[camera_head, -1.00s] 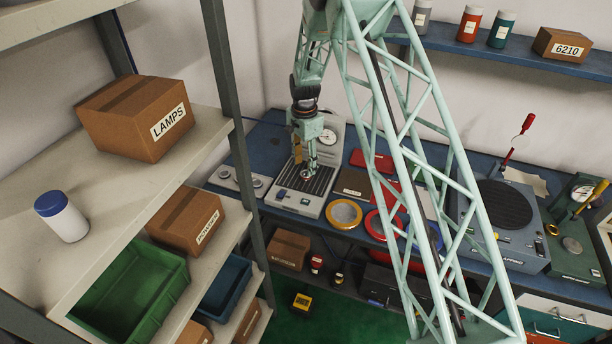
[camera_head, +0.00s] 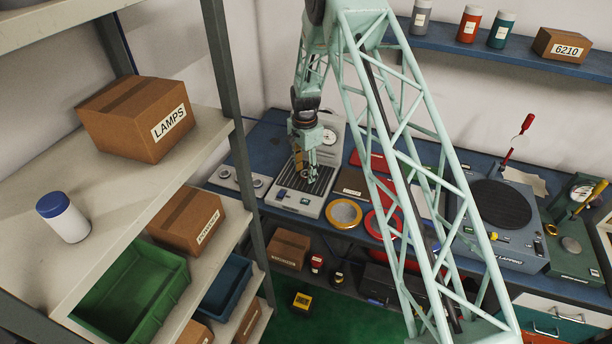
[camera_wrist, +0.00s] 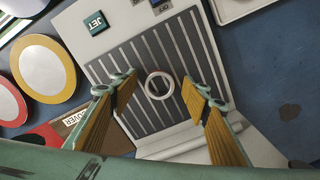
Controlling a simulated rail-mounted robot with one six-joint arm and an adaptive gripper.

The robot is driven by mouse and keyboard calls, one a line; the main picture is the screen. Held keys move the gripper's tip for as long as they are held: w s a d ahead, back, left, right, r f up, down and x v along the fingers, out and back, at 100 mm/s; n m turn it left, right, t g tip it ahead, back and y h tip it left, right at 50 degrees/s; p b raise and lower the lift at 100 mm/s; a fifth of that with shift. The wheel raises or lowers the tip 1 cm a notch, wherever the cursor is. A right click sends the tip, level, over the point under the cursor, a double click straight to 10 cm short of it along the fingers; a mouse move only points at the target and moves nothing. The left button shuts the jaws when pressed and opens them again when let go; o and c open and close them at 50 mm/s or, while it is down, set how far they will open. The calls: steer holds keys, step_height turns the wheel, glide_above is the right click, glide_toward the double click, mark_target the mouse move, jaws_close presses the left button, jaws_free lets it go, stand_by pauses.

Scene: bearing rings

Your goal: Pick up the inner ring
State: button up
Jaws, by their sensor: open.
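The inner ring is a small pale metal ring (camera_wrist: 147,86) lying flat on the dark ribbed plate of a grey machine (camera_wrist: 190,47) in the wrist view. My gripper (camera_wrist: 159,93) is open, with one yellow-sided finger on each side of the ring. The fingers stand apart from the ring and nothing is between them but the ring below. In the head view my gripper (camera_head: 311,174) hangs over the ribbed plate of the grey machine (camera_head: 297,202), where the fingers partly hide the ring.
Yellow (camera_head: 330,212) and red (camera_head: 371,229) rimmed discs lie to the right, near a brown box (camera_head: 352,184). A shelf unit (camera_head: 226,90) stands at the left.

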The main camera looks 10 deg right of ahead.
steer(key=shift+c, duration=0.9)
steer(key=c, duration=0.8)
steer(key=shift+r, duration=0.1)
steer(key=shift+c, duration=0.2)
steer(key=shift+r, duration=1.7)
steer(key=s, duration=0.5)
steer(key=s+r+b, duration=0.1)
steer(key=s, duration=0.4)
steer(key=s+d+b, duration=0.1)
steer(key=s, duration=0.5)
steer(key=shift+r, duration=0.2)
